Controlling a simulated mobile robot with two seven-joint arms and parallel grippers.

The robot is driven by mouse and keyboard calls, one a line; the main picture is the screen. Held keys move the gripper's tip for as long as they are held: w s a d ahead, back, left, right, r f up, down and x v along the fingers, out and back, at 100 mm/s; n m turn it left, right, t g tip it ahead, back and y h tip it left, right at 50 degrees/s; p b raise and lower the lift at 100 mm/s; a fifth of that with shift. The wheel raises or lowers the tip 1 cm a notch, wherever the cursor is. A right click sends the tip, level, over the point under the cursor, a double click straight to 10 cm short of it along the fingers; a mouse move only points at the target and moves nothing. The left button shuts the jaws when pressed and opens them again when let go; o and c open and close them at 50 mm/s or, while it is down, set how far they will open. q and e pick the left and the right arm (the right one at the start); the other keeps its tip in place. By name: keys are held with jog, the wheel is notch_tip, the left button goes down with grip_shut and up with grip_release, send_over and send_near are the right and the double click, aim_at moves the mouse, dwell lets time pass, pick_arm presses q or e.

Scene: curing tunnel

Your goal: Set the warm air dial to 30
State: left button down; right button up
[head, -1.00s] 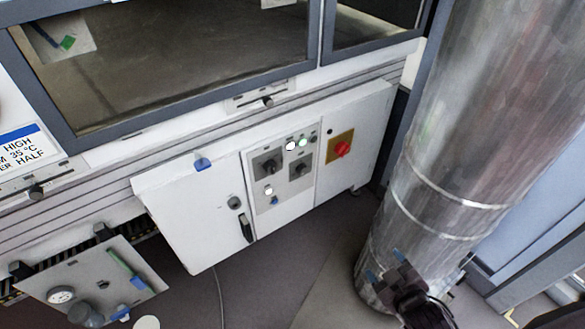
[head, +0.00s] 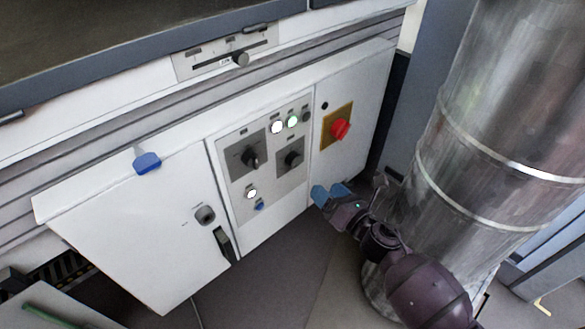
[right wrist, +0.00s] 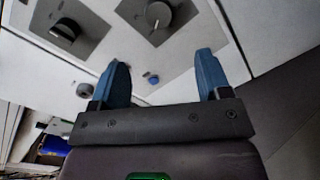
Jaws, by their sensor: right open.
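The white cabinet's control panel (head: 262,165) carries two black dials: a left dial (head: 250,157) and a right dial (head: 293,158), each on a grey plate. Their labels and scales are too small to read, so I cannot tell which is the warm air dial. My right gripper (head: 330,193) is open and empty, with blue fingertips, low and right of the dials and apart from them. In the right wrist view, two dials (right wrist: 158,14) and (right wrist: 65,32) lie beyond the open fingers (right wrist: 163,76). My left gripper is not in view.
Lit lamps (head: 292,121) sit above the dials. A white lamp (head: 251,193) and blue button (head: 259,204) lie below. A red switch (head: 340,128) on a yellow plate is at right. A black door handle (head: 224,244) sticks out at left. A metal duct (head: 470,150) stands at right.

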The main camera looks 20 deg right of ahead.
aim_at(296, 163)
jog(key=shift+n+y, duration=0.3)
jog(key=shift+n, duration=0.4)
jog(key=x, duration=0.5)
jog(key=b+x, duration=0.1)
jog(key=x, duration=0.4)
jog(key=shift+w+f, duration=0.1)
jog(key=shift+f, duration=0.1)
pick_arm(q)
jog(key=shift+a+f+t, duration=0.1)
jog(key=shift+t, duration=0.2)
pick_arm(e)
jog(key=shift+x, duration=0.95)
jog(key=shift+r, duration=0.1)
jog(key=shift+c, duration=0.4)
jog(key=c, duration=0.9)
jog(key=shift+o, duration=0.2)
